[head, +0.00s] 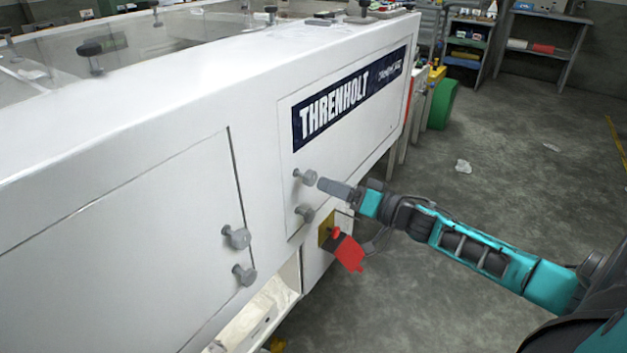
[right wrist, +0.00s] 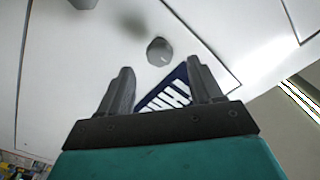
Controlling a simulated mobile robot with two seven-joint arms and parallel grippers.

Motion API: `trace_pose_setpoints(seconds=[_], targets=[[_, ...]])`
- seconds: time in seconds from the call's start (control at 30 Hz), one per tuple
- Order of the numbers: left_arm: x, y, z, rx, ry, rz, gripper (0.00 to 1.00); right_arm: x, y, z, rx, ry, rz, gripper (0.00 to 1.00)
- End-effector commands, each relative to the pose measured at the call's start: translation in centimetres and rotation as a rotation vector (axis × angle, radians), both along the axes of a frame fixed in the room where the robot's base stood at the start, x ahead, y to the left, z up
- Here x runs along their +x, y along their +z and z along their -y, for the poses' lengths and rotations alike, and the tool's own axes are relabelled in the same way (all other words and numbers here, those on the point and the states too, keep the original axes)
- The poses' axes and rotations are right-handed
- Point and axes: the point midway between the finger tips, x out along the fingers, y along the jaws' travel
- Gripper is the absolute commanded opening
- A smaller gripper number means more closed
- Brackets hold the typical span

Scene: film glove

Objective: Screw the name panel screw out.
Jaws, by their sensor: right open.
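The name panel (head: 350,130) is a white plate with a dark blue THRENHOLT label (head: 345,95) on the side of the white machine. Two grey knob-headed screws stand out near its lower left: the upper screw (head: 304,176) and the lower screw (head: 305,213). My right gripper (head: 324,185) is just right of the upper screw. In the right wrist view, my right gripper (right wrist: 160,68) is open and empty, with one screw head (right wrist: 159,51) centred just beyond its fingertips, apart from them. Another knob (right wrist: 83,3) is cut by the top edge. My left gripper is out of view.
A red handle (head: 348,252) on a yellow plate (head: 327,229) sits just below my right gripper. A door panel (head: 130,235) at left has two similar knobs (head: 238,238). A green round object (head: 443,104) and shelves (head: 468,45) stand behind. The floor at right is mostly clear.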

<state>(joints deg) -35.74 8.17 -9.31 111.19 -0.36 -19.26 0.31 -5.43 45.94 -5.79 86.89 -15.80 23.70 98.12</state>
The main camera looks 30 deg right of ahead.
Motion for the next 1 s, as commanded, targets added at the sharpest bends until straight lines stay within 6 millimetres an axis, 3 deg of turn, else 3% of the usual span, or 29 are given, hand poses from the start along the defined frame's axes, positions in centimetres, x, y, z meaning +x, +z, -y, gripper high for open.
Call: trace_pose_setpoints(seconds=[0.2, 0.4, 0.83, 1.0], targets=[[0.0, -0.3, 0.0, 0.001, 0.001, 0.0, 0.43, 3.1, 0.1, -1.3, 0.0, 0.0, 0.002, 0.65], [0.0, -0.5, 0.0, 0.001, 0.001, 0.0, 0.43, 4.9, 0.0, -2.0, -0.001, -0.002, 0.001, 0.65], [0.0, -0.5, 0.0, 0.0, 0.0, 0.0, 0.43, 5.6, 0.0, -2.3, -0.001, 0.0, -0.001, 0.65], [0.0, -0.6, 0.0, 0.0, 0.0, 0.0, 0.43, 5.6, 0.0, -2.3, -0.001, 0.0, -0.001, 0.5]])
